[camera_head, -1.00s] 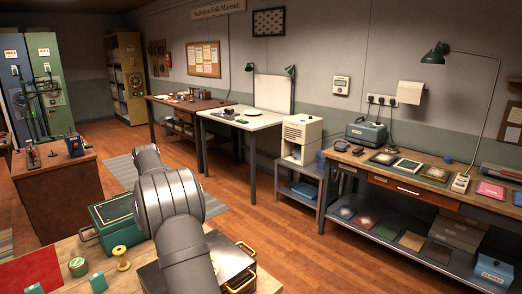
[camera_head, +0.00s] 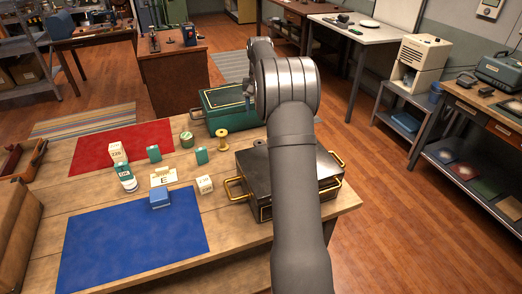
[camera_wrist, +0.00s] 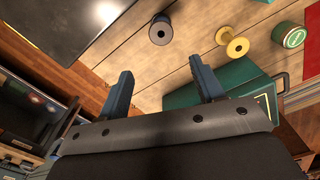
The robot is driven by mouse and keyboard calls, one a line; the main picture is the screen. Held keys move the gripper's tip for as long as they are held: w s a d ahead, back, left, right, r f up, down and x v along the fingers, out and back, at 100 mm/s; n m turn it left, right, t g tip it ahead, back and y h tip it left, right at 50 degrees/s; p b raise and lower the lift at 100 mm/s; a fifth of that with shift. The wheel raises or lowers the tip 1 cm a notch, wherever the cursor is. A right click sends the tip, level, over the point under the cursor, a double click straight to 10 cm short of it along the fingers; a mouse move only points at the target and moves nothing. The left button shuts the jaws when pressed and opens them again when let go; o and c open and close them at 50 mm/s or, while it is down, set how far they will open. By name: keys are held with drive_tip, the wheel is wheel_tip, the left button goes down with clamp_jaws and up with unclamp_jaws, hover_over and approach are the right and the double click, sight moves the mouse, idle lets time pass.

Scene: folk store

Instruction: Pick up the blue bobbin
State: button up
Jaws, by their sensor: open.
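A spool with a pale grey end and a dark rim (camera_wrist: 160,30) is on the wooden table in the wrist view, beside the black box. Its colour is hard to tell; it may be the blue bobbin. I see no clearly blue bobbin in the head view, where my arm hides part of the table. A yellow bobbin (camera_head: 222,139) stands in front of the green box, and also shows in the wrist view (camera_wrist: 234,44). My gripper (camera_wrist: 161,84) is open and empty, its fingers apart from the dark spool. The head view mostly hides it behind my arm.
A black box (camera_head: 262,200) with brass handles and a green box (camera_head: 226,97) flank the bobbin area. A green round tin (camera_head: 187,140), small cartons and bottles stand left. A blue mat (camera_head: 110,250) and red mat (camera_head: 95,150) cover table parts.

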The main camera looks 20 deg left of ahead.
drive_tip(key=shift+w+f+m, duration=0.1)
drive_tip(key=shift+f+m, duration=3.85)
drive_tip(key=shift+f, duration=0.7)
drive_tip(key=shift+w+f+m, duration=0.1)
drive_tip(key=shift+f+m, duration=3.85)
drive_tip(key=shift+f, duration=0.65)
drive_tip(key=c, duration=0.9)
